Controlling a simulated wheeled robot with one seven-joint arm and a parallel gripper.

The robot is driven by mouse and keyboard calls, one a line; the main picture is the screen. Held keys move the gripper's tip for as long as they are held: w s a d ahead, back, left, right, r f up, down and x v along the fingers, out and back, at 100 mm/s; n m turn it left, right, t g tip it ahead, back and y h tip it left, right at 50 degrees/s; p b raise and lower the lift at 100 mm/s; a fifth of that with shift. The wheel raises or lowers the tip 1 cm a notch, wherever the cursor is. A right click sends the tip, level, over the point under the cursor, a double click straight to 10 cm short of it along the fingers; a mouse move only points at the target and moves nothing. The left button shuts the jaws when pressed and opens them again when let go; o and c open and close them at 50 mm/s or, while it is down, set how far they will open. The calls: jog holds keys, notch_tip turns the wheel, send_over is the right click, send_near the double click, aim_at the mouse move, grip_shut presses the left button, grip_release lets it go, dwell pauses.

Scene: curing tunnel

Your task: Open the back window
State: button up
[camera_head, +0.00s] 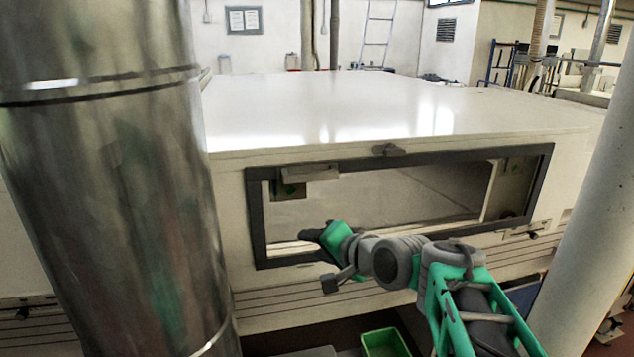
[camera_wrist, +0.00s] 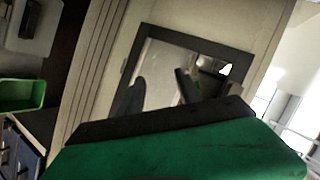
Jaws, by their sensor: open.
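The window (camera_head: 400,200) is a long pane in a dark frame, set in the side of the cream tunnel housing. Its frame looks flush with the wall. A small dark latch-like piece (camera_head: 391,150) sits at the middle of its top edge, and a grey block shows at its upper left. My gripper (camera_head: 318,240) is in front of the window's lower left part, with nothing visible in it. In the wrist view, its two dark fingers stand apart (camera_wrist: 160,88) in front of the window frame (camera_wrist: 195,38). I cannot tell whether they touch the window.
A thick shiny metal pipe (camera_head: 100,180) stands close on the left, and a pale column (camera_head: 590,200) stands on the right. A green bin (camera_head: 384,343) is on the floor below the housing. The housing's broad top (camera_head: 350,105) is clear. A ladder (camera_head: 377,35) leans on the back wall.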

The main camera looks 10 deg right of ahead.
aim_at(312, 178)
jog(key=w+d+r+m+t+y, duration=0.25)
jog(key=d+r+m+t, duration=0.2)
jog(key=r, duration=0.65)
jog(key=shift+m, duration=0.35)
jog(key=p+x, duration=0.1)
jog(key=x, duration=0.6)
jog(key=shift+w+a, duration=0.15)
jog(key=shift+a, duration=0.1)
jog(key=shift+w, duration=0.25)
jog(key=shift+c, duration=0.3)
grip_shut()
